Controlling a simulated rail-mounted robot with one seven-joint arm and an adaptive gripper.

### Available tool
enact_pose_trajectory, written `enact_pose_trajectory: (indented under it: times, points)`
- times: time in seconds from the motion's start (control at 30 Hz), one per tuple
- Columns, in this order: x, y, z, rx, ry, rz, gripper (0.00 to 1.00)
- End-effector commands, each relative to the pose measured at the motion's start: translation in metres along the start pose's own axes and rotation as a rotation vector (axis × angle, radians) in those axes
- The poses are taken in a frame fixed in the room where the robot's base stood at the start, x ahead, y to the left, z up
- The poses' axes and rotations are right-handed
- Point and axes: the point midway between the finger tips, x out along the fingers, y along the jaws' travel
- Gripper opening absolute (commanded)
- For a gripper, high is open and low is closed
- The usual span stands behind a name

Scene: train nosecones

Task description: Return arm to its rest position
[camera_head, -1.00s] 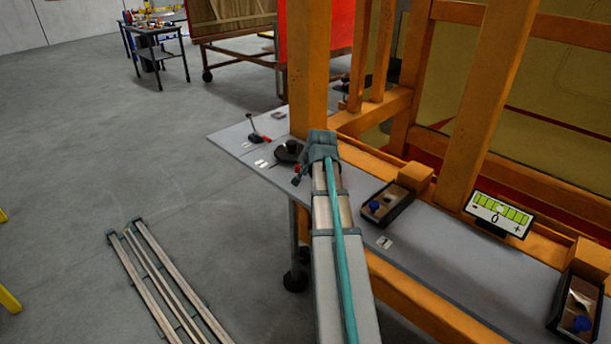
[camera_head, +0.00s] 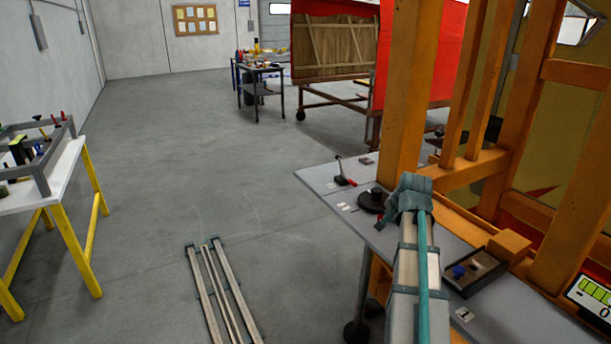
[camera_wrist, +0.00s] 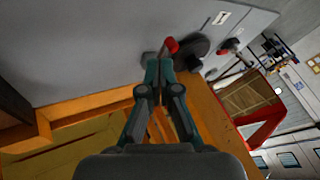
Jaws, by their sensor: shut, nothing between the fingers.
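My arm (camera_head: 405,265) reaches out over the grey bench from the lower right of the head view. My gripper (camera_head: 385,217) is small there, at the far end of the arm, close to a black disc (camera_head: 371,201). In the wrist view my gripper (camera_wrist: 158,72) has its two teal fingers together, with nothing between them. The fingertips appear in front of a red knob (camera_wrist: 171,45) and the black disc (camera_wrist: 188,52). I cannot tell whether they touch either one.
The grey bench (camera_head: 325,178) carries a red-knobbed lever (camera_head: 343,178) and a dark tray (camera_head: 476,272). Orange frame posts (camera_head: 412,90) rise close behind my arm. Rails (camera_head: 225,295) lie on the floor. A yellow-legged table (camera_head: 85,190) stands left. Open floor lies between.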

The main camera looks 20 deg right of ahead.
Motion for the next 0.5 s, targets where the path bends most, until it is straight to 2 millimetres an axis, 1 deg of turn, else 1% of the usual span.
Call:
enact_pose_trajectory:
  times: [0.1,0.17,0.2,0.27,0.37,0.4,0.47,0.5]
  points:
    - [0.0,0.002,0.0,-0.061,0.0,0.005,0.0]
    - [-0.002,0.007,0.006,-0.122,0.002,0.018,0.0]
    - [0.007,0.018,0.017,-0.157,-0.015,0.034,0.0]
    - [0.021,0.027,0.032,-0.195,-0.042,0.053,0.0]
    - [0.049,0.04,0.066,-0.256,-0.1,0.08,0.0]
    - [0.06,0.045,0.083,-0.283,-0.127,0.09,0.0]
    - [0.077,0.054,0.108,-0.321,-0.169,0.106,0.0]
    - [0.087,0.059,0.125,-0.345,-0.197,0.116,0.0]
